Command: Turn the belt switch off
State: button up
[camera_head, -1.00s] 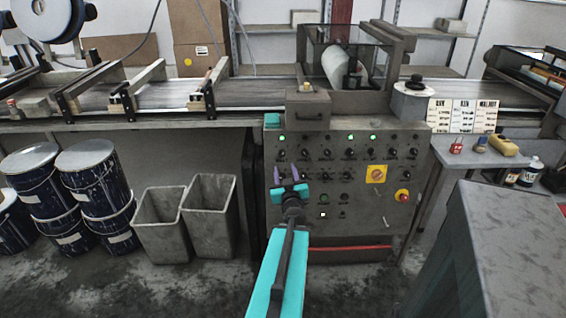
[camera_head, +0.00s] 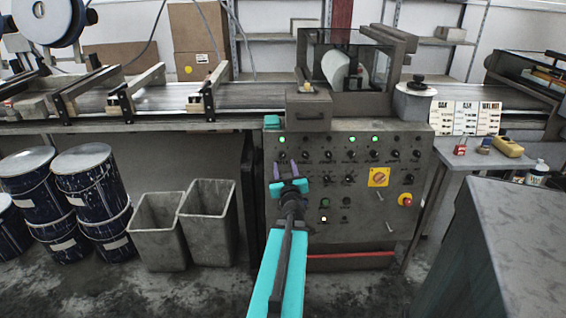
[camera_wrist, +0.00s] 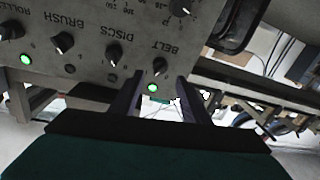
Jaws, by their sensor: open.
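The belt switch is a black knob (camera_wrist: 158,71) under the word BELT in the wrist view, with a lit green lamp (camera_wrist: 153,87) beside it. In the head view the knob (camera_head: 282,155) sits at the upper left of the grey control panel (camera_head: 340,228), below a lit lamp. My gripper (camera_head: 286,168) is open and empty, its two purple fingers just below the knob in the head view. In the wrist view the fingers of my gripper (camera_wrist: 160,96) stand apart, with the knob and lamp showing between and beyond their tips. I cannot see any contact.
The DISCS (camera_wrist: 114,54) and BRUSH (camera_wrist: 62,43) knobs sit close by. A red emergency button (camera_head: 405,200) and a yellow-plated rotary switch (camera_head: 378,177) are farther right. Grey bins (camera_head: 208,225) and blue drums (camera_head: 88,190) stand left. A grey cabinet (camera_head: 490,250) is at the right.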

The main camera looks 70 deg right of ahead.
aim_at(283, 157)
jog(key=shift+x, duration=2.95)
jog(key=c, duration=1.1)
jog(key=shift+o, duration=0.2)
